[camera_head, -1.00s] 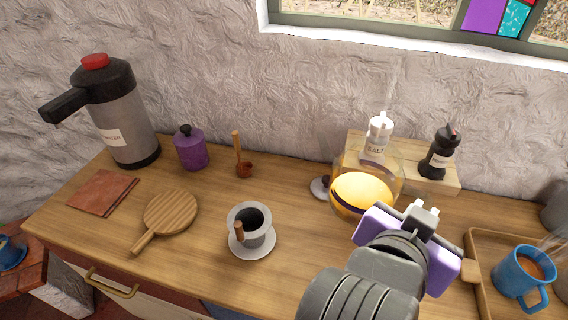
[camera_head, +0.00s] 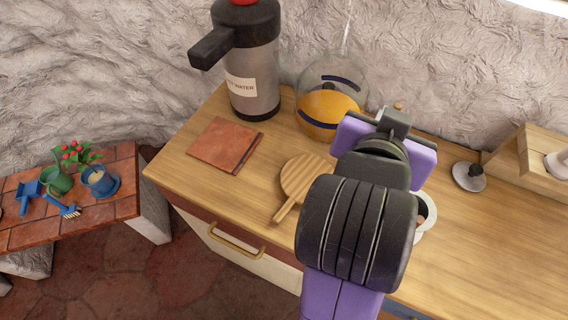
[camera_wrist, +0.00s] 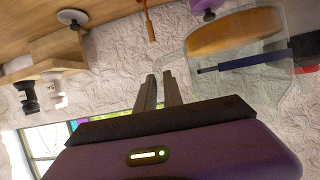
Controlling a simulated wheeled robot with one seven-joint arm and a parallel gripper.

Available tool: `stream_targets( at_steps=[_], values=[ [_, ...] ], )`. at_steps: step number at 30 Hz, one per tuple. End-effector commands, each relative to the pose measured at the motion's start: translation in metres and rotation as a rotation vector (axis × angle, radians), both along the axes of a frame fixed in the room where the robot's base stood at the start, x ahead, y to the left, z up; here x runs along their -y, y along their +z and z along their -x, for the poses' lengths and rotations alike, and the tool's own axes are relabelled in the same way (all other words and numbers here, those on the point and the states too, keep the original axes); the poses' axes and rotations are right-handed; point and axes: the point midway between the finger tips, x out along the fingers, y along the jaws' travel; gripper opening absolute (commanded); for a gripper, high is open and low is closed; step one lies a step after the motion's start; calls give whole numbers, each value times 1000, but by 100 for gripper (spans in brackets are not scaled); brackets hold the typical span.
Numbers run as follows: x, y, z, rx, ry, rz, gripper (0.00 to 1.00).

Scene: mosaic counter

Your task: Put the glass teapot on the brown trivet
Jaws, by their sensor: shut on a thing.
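The glass teapot (camera_head: 328,104), clear with orange tea inside, is at the back of the counter, right of the flask. It also shows at the upper right of the wrist view (camera_wrist: 240,45). My gripper (camera_head: 385,120) is beside it on its right, shut on its clear handle side; the fingers (camera_wrist: 160,92) show close together in the wrist view. The teapot looks raised off the counter, apart from the trivet. The brown trivet (camera_head: 225,145), a flat reddish-brown square, lies bare at the counter's left. My wrist hides the grip in the head view.
A tall water flask (camera_head: 255,75) stands behind the trivet. A round wooden board (camera_head: 304,178) lies to its right. A white cup (camera_head: 427,208) is partly behind my arm. A dark-knobbed lid (camera_head: 468,177) and a wooden shelf (camera_head: 520,158) are at right.

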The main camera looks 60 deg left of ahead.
Motion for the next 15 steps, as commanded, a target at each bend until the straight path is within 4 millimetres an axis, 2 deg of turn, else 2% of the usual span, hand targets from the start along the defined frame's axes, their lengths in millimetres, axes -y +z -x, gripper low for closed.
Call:
stream_targets(
  at_steps=[8,11,15],
  values=[
    [-3,-2,2,2,28,-1,0],
    [-4,-14,2,0,28,0,0],
    [-3,-46,2,-2,27,3,0]
  ],
)
